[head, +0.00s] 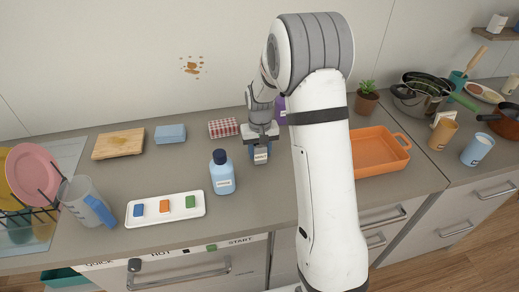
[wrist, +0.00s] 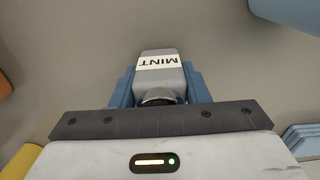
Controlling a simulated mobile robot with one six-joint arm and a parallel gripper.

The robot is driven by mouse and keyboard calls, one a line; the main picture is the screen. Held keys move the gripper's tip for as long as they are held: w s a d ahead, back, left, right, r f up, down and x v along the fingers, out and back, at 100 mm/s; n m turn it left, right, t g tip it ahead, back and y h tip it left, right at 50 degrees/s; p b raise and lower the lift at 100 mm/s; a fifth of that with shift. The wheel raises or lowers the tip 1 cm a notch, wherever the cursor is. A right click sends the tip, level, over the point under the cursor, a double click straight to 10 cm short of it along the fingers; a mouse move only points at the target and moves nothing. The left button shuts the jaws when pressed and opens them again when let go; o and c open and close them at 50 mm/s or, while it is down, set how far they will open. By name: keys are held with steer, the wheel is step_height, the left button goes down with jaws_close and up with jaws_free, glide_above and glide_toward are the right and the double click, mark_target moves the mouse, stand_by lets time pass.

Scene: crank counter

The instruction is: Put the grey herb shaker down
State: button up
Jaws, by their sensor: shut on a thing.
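The grey herb shaker (wrist: 160,68) shows in the wrist view with a white label reading MINT and a metallic cap end towards me. My gripper (wrist: 160,90) is shut on it, with a blue finger on each side. In the head view the shaker (head: 261,157) is small between the fingertips of my gripper (head: 261,148), over the middle of the counter (head: 258,205). I cannot tell whether its base touches the counter. My arm hides part of the counter to the right.
A blue bottle (head: 222,175) stands close at the left. A white tray (head: 165,219) with coloured blocks, a checkered cloth (head: 223,128) and a blue sponge (head: 170,134) lie further left. A purple object (head: 281,110) stands behind, and an orange tray (head: 385,165) lies right of my arm.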

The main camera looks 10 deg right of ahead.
steer(key=shift+s, duration=0.1)
steer(key=o, duration=0.5)
steer(key=shift+f, duration=0.15)
steer(key=o, duration=0.5)
